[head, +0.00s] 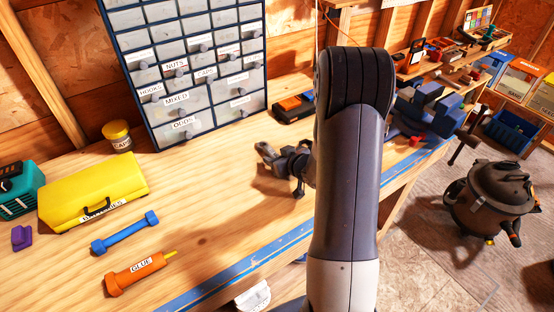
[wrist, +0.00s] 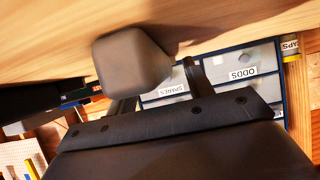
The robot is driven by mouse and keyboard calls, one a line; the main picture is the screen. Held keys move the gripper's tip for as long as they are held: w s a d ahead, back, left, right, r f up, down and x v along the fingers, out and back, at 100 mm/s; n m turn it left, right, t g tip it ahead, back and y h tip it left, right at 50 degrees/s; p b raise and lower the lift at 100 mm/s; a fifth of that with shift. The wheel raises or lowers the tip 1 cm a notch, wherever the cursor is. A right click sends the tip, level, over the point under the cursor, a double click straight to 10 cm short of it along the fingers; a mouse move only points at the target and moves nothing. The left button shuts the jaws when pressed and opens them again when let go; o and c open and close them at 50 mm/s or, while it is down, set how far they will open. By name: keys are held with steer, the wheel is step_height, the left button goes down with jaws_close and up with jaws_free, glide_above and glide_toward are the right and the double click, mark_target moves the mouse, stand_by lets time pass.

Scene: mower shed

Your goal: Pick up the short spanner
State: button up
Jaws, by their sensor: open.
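A blue bar with a thicker block at each end (head: 125,233) lies on the wooden bench at the left in the head view. It is the most spanner-like thing that I can make out, but I cannot be sure that it is the short spanner. My gripper (head: 279,168) is open over the middle of the bench, well to the right of the blue bar, and looks empty. My upper arm hides part of the bench behind it. The wrist view shows a blunt grey block (wrist: 133,64) close to the camera and the drawers beyond, but no spanner.
A yellow case (head: 95,190), an orange glue tube (head: 138,272) and a teal box (head: 20,190) surround the blue bar. A labelled drawer cabinet (head: 190,75) stands behind. A blue vice (head: 432,108) is right of my arm. Bench between bar and gripper is clear.

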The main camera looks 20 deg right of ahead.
steer(key=shift+c, duration=0.2)
jaws_close()
stand_by(0.3)
